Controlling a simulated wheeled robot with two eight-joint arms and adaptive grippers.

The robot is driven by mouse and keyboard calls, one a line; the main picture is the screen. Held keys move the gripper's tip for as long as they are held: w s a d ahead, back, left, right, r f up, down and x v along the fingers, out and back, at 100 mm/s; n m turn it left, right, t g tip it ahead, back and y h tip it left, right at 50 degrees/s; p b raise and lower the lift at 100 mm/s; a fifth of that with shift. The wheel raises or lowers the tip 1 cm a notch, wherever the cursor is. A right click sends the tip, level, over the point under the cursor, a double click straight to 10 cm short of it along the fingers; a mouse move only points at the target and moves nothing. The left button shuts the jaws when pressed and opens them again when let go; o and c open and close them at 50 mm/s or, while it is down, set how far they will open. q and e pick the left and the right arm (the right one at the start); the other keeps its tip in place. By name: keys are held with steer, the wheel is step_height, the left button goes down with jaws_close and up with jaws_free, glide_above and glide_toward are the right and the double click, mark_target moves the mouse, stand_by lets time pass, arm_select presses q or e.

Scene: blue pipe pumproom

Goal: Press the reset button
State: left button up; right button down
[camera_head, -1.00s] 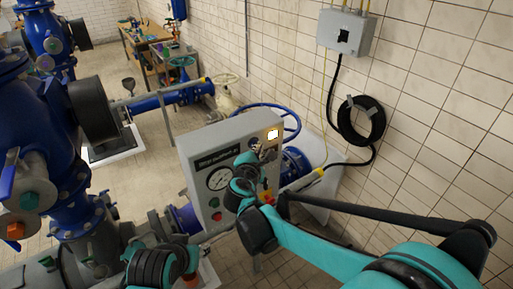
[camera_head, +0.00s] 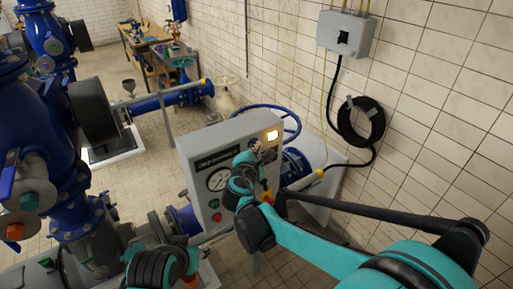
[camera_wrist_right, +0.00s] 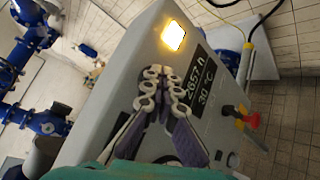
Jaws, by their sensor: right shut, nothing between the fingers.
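The grey control box (camera_head: 228,135) stands tilted in the middle of the head view. Its face has a round gauge (camera_head: 218,180), a green button (camera_head: 214,203) and a red button (camera_head: 217,217). My right gripper (camera_head: 262,150) is shut and empty in front of the upper right of the face. No button labelled reset is readable; my gripper hides part of the face.
A red and yellow switch (camera_wrist_right: 247,119) sticks out of the panel right of my gripper. Large blue pumps (camera_head: 40,130) fill the left. A coiled black hose (camera_head: 361,121) hangs on the tiled wall.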

stand_by(0.6)
steer(key=shift+w+a, duration=0.3)
steer(key=shift+s+d, duration=0.1)
steer(key=shift+s+d+b, duration=0.1)
steer(key=shift+d+b, duration=0.05)
steer(key=shift+b, duration=0.15)
steer(key=shift+s, duration=0.1)
steer(key=shift+s+d, duration=0.9)
steer(key=shift+s, duration=0.3)
steer(key=shift+s+d, duration=0.85)
steer(key=shift+s, duration=0.3)
steer(key=shift+f, duration=0.1)
